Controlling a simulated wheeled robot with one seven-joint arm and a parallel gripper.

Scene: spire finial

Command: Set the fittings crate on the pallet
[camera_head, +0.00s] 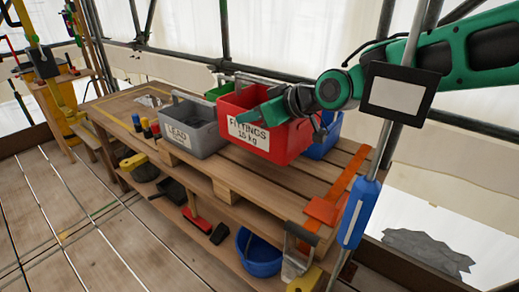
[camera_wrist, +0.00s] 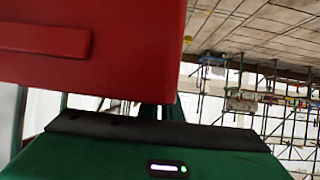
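The red fittings crate (camera_head: 290,140), labelled "FITTINGS 10 kg", is over the wooden pallet (camera_head: 215,172) on the bench, right of the grey lead crate (camera_head: 203,136). I cannot tell whether its base touches the slats. My gripper (camera_head: 290,108) is at the crate's upper front, with one green finger across that side. In the wrist view the red crate (camera_wrist: 110,60) fills the upper left, close against my green gripper body. The fingertips and any grip on the crate or its handle are hidden there, so I cannot tell whether the gripper is shut.
A blue crate (camera_head: 326,139) stands behind and right of the red one, and a green crate (camera_head: 217,92) behind it. An orange strap (camera_head: 347,184) lies across the right slats, which are otherwise bare. A scaffold pole with a blue sleeve (camera_head: 358,213) rises in front. A blue bucket (camera_head: 259,254) sits below.

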